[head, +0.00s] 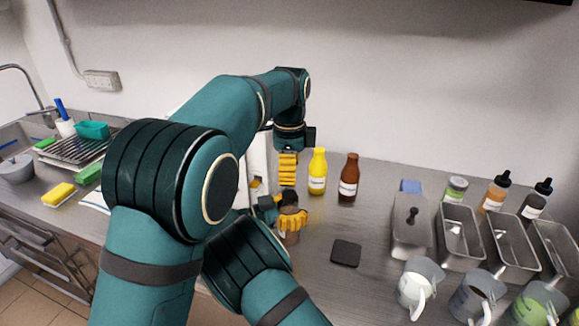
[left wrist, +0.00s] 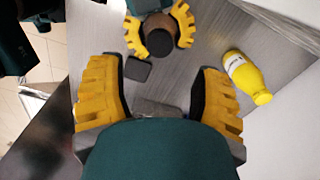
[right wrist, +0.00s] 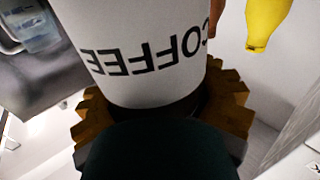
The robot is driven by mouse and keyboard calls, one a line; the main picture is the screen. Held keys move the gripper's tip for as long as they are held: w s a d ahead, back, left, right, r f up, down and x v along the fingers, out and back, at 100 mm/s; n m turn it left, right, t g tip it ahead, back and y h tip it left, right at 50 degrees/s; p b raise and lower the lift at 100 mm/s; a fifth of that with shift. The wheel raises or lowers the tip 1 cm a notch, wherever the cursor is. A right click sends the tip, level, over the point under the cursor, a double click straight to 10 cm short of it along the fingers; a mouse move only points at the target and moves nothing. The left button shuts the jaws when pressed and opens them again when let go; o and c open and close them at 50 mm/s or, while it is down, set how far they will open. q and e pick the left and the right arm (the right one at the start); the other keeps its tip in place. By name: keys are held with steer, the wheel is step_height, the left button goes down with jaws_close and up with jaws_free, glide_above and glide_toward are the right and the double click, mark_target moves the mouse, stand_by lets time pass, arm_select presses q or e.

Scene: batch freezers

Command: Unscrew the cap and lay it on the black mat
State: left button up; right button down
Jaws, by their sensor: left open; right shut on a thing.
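A jar with a white COFFEE label (right wrist: 145,50) fills the upper part of the right wrist view. My right gripper (head: 291,222) is shut around it. From above, in the left wrist view, its round brown top (left wrist: 158,25) with a darker disc shows between the right gripper's yellow fingers (left wrist: 160,32). I cannot tell whether this disc is the cap. My left gripper (head: 288,168) is open and empty, above the jar and pointing down; its spread fingers also show in the left wrist view (left wrist: 157,100). The black mat (head: 346,253) lies bare on the counter, right of the jar.
A yellow bottle (head: 317,176) and a brown bottle (head: 349,180) stand behind the jar. Steel containers (head: 461,232) and jugs (head: 418,284) fill the right side. The counter around the mat is clear. A sink and dish rack (head: 78,147) are at left.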

mark_target(290, 194)
arm_select(q)
steer(key=shift+r+m, duration=0.25)
steer(key=shift+m, duration=0.95)
steer(key=shift+f, duration=4)
jaws_close()
